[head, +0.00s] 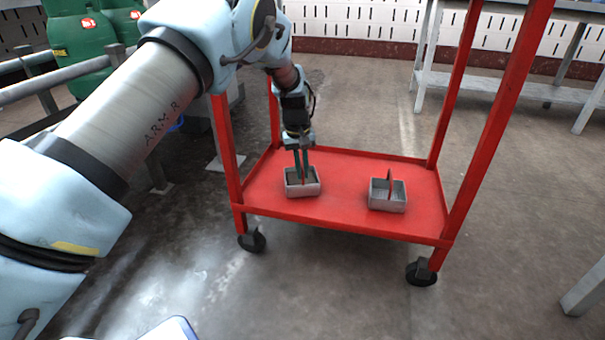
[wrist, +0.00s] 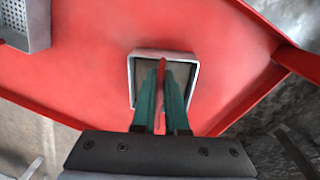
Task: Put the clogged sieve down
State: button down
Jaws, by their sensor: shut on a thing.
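The sieve I hold, a small grey metal box with a red upright handle, is at the left of the red cart's lower shelf (head: 345,208) in the head view, with its front wall (head: 303,190) showing. My gripper (head: 302,168) points down over it. In the wrist view its green fingers (wrist: 161,100) are shut on the red handle, and the sieve's pale rim (wrist: 131,75) surrounds a flat grey inside. The sieve is at the shelf surface or just above it; I cannot tell if it touches.
A second grey sieve (head: 387,200) with a red handle stands on the same shelf to the right; its perforated wall shows in the wrist view (wrist: 38,38). Red cart posts (head: 500,110) rise around the shelf. Bare shelf lies between the sieves. Green canisters (head: 80,40) stand at the upper left.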

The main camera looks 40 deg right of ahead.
aim_at(300, 185)
jog(key=c, duration=0.9)
grip_release()
jog(key=shift+c, duration=0.2)
jog(key=shift+r, duration=0.1)
notch_tip(300, 185, up, 8)
jog(key=p, duration=0.3)
jog(key=shift+w+a+f+p, duration=0.15)
jog(key=shift+a+f+p, duration=0.1)
jog(key=shift+a+p, duration=0.05)
